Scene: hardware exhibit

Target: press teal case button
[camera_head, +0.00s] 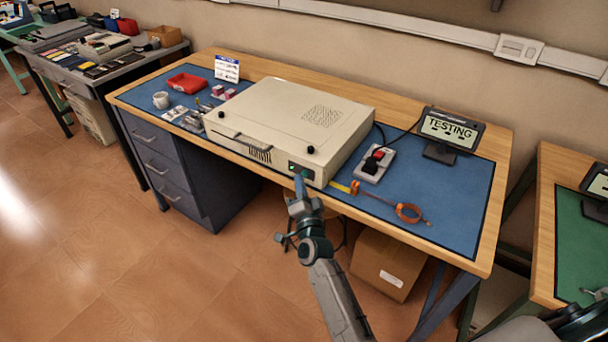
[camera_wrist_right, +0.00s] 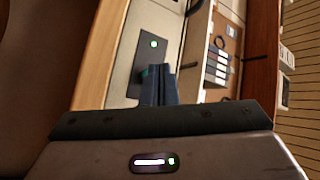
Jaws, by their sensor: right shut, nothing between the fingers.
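The beige case (camera_head: 285,120) lies on the blue mat of the middle bench. A dark panel (camera_head: 308,173) on its front face carries a small lit green light, which also shows in the wrist view (camera_wrist_right: 154,44). A bit of the teal button (camera_wrist_right: 145,73) shows on the panel in the wrist view, mostly hidden by my fingers. My right gripper (camera_head: 299,183) is shut and empty, its fingertips (camera_wrist_right: 160,72) at the button. I cannot tell whether they touch or press it. My left gripper is not in view.
A small display (camera_head: 452,130) reads "TESTING". A power strip (camera_head: 373,164) with a red switch and an orange tape or strap (camera_head: 408,212) lie right of the case. A red tray (camera_head: 187,83) and a white cup (camera_head: 161,100) are left. A cardboard box (camera_head: 388,263) stands below.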

